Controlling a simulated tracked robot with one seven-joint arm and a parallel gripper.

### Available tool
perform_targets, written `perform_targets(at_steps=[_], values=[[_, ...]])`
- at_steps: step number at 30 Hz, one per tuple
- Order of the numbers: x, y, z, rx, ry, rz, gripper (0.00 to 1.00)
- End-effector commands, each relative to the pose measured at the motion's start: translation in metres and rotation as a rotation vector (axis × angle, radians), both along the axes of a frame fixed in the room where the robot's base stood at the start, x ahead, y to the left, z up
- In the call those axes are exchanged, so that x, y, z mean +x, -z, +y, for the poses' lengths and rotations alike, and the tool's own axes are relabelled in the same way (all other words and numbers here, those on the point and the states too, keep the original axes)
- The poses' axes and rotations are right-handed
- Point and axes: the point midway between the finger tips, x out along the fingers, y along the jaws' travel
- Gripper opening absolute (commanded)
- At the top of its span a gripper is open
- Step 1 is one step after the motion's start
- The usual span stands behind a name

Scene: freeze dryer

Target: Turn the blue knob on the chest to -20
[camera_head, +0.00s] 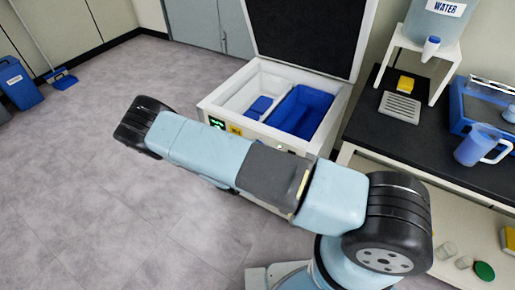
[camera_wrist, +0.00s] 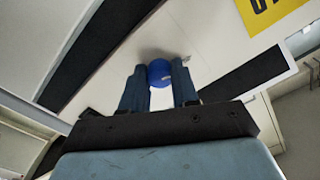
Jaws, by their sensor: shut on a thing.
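The white chest (camera_head: 217,105) stands with its dark-lined lid raised in the head view. A small green display and a yellow label (camera_head: 235,129) show on its front. In the wrist view the blue knob (camera_wrist: 159,71) sits on the white chest front (camera_wrist: 205,35). My gripper (camera_wrist: 160,88) has one finger on each side of the knob and is shut on it. I cannot read any scale marks around the knob. In the head view my arm hides the knob and my gripper.
Inside the chest are a blue bin (camera_head: 302,112) and a white compartment with a blue item. To the right a dark-topped bench (camera_head: 385,127) bears a water container (camera_head: 436,22) and a blue jug (camera_head: 478,146).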

Motion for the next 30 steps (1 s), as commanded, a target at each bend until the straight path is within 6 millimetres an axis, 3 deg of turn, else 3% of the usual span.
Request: perform_targets(at_steps=[9, 10, 18, 30], values=[[-0.0017, 0.0030, 0.0014, 0.001, -0.002, 0.009, 0.00], [-0.0018, 0.0030, 0.0013, 0.001, -0.002, 0.009, 0.30], [-0.0009, 0.0014, 0.0004, 0.000, -0.001, 0.004, 0.55], [-0.0102, 0.0008, 0.0078, 0.000, -0.002, 0.003, 0.55]])
